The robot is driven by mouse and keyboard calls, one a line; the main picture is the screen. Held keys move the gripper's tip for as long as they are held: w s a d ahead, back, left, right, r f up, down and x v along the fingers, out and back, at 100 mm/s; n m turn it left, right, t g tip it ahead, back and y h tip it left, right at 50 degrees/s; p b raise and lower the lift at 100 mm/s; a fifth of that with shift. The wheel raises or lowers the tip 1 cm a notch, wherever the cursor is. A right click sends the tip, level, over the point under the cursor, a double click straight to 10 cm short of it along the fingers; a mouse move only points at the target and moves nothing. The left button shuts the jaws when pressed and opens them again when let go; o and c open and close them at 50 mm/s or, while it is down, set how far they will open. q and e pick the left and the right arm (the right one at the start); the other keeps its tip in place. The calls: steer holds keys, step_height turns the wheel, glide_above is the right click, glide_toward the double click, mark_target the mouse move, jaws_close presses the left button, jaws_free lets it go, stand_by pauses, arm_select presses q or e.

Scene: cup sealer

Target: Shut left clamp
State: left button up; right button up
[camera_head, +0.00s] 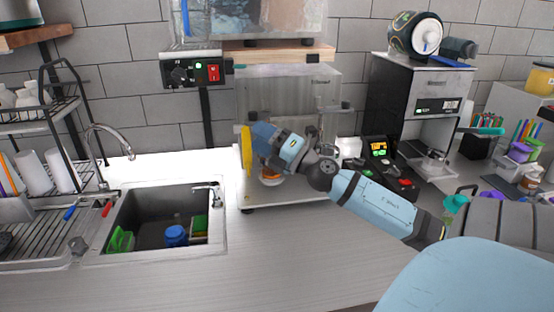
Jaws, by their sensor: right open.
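The cup sealer (310,90) is a pale box-like machine on the counter, with a clear upper panel and a flat base. My right arm reaches in from the right across its front. My right gripper (249,147) is at the machine's left front edge, beside an upright yellow part. I cannot tell whether the two touch. The left clamp cannot be made out apart from the gripper and wrist there. A small dark fitting (346,106) shows at the machine's right side. An orange and white item (271,179) sits low inside, partly hidden by my wrist. My left gripper is out of view.
A sink (165,220) with a tap lies left of the machine, with a dish rack (50,130) beyond. A switch box (193,72) hangs above left. A dark coffee machine (415,90) stands right. The front counter (240,265) is clear.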

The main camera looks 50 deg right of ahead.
steer(key=s+a+f+m+g+h, duration=0.1)
steer(key=s+f+m+g+h, duration=0.1)
steer(key=f+m+h, duration=0.3)
steer(key=s+a+f+m+g+h, duration=0.1)
steer(key=s+f+m+g+h, duration=0.2)
steer(key=f+m+h, duration=0.3)
steer(key=shift+s+a+f+m+g, duration=0.3)
steer(key=shift+s+f+m, duration=0.55)
steer(key=shift+f+m, duration=2.3)
steer(key=shift+o, duration=0.2)
steer(key=shift+r+m, duration=0.45)
steer(key=shift+m, duration=0.1)
